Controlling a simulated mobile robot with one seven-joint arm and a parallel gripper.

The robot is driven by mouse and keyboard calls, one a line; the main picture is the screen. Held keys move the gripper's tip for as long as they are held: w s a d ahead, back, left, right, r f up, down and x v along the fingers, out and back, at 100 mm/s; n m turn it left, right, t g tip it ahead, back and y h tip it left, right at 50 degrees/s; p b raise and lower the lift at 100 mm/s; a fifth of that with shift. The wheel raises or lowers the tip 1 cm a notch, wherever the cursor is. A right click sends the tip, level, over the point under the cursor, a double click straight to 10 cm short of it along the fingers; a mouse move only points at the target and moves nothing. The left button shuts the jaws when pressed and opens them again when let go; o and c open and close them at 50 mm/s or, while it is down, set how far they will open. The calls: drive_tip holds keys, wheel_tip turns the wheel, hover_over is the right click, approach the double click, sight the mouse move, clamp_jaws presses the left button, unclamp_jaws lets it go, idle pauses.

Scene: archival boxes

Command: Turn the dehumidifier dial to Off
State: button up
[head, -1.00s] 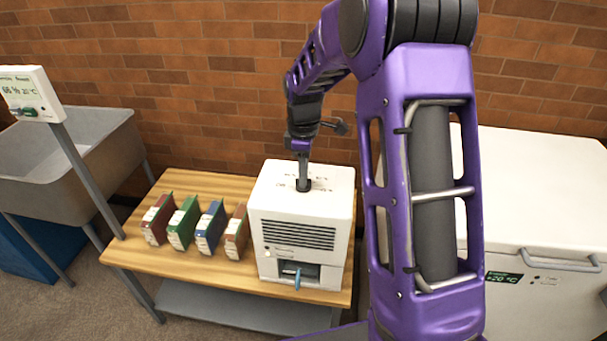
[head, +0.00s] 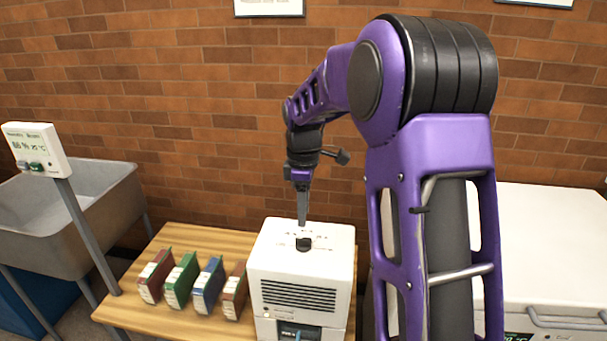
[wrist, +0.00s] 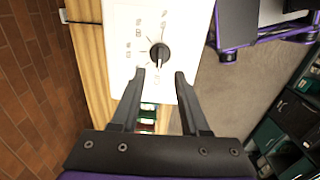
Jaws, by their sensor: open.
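The white dehumidifier (head: 300,268) stands on the wooden table, with a vent grille on its front. Its black dial (head: 304,244) is on the top face, ringed by small printed marks too small to read in the head view. In the wrist view the dial (wrist: 159,54) shows a pale pointer line, but I cannot tell which label it marks. My gripper (head: 303,222) points straight down just above the dial, apart from it. In the wrist view my gripper (wrist: 160,73) is open and empty, its two fingers spread with the dial beyond their tips.
Several coloured box files stand left of the dehumidifier, among them a green one (head: 182,279) and a blue one (head: 208,285). A grey sink (head: 100,195) and a display post (head: 37,150) are farther left. A white freezer chest (head: 545,245) is at right.

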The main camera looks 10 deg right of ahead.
wheel_tip(320, 180, up, 10)
drive_tip(key=p, duration=0.1)
idle(0.4)
